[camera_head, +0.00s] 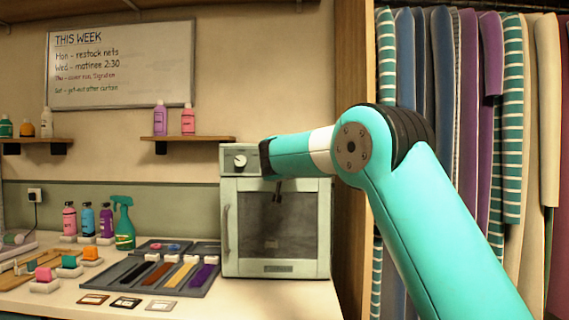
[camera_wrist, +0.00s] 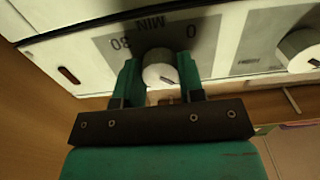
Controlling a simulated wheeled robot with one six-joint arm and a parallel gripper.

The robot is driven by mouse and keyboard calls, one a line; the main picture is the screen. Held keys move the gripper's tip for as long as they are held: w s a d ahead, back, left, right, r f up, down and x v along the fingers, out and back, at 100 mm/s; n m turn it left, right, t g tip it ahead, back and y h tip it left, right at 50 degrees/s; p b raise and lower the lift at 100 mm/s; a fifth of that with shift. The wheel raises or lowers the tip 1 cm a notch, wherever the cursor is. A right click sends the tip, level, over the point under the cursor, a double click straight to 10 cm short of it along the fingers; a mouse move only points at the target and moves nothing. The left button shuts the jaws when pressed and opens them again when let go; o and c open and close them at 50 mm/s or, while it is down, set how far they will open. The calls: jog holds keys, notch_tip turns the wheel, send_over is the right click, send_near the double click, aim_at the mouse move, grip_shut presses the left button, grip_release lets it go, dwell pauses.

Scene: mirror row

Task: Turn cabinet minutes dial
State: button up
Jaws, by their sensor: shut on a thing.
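The minutes dial (camera_wrist: 159,75) is a pale round knob on the cabinet's panel in the wrist view. A grey plate around it carries an upside-down "MIN", "0" and "30". My gripper (camera_wrist: 157,64) has one green finger on each side of the dial and is shut on it. The dial's pointer is hard to read. In the head view the pale cabinet (camera_head: 276,272) stands on the counter, and my arm covers the minutes dial there.
A second dial (camera_head: 240,161) sits at the cabinet's upper left; a neighbouring dial shows in the wrist view (camera_wrist: 302,48). A tray of coloured strips (camera_head: 128,271) lies left of the cabinet. A green spray bottle (camera_head: 123,226) stands behind. Hanging clothes (camera_head: 468,100) fill the right.

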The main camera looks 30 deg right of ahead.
jog(key=o, duration=0.9)
jog(key=b+v, duration=0.4)
jog(key=v, duration=1.3)
jog(key=shift+s+a, duration=0.15)
jog(key=shift+a, duration=0.05)
jog(key=shift+f, duration=0.1)
